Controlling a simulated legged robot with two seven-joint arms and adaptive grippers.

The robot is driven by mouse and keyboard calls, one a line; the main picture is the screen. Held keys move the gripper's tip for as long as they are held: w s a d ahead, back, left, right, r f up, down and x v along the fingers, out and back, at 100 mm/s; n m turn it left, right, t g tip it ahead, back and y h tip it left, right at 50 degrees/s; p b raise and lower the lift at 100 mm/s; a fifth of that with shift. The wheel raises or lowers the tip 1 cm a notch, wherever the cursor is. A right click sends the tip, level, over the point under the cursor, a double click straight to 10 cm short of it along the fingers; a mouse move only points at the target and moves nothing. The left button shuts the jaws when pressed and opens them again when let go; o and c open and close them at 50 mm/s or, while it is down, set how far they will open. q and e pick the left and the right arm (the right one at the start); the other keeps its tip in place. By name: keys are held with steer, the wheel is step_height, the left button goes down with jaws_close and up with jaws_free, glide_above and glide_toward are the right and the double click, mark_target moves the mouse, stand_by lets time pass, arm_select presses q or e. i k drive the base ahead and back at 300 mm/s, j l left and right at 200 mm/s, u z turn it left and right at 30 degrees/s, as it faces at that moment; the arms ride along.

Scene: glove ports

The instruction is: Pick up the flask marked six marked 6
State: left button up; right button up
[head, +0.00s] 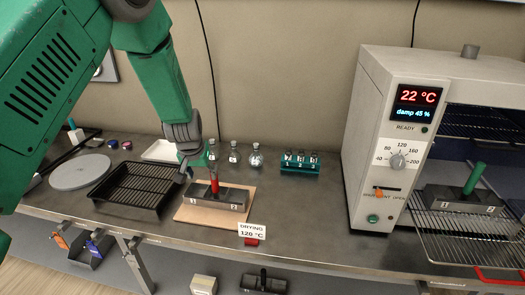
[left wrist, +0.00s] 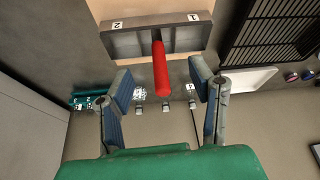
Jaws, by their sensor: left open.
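Three small clear flasks stand in a row behind the wooden board: a left one (head: 212,151), a middle one (head: 234,153) and a right one (head: 256,158). Their labels are too small to read, so I cannot tell which is marked 6. In the left wrist view, flasks (left wrist: 139,94) show between and beyond my fingers. My left gripper (head: 190,170) is open and empty, pointing down beside the left flask. In the left wrist view its fingers (left wrist: 162,76) spread either side of the red handle (left wrist: 160,68), apart from it. My right gripper is out of view.
A grey block (head: 232,198) with the red handle sits on the wooden board (head: 190,214). A black rack tray (head: 128,190) lies left. A teal rack of vials (head: 300,168) stands right of the flasks. The oven (head: 365,150) stands open at right.

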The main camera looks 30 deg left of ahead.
mark_target(256, 160)
steer(key=i, duration=1.1)
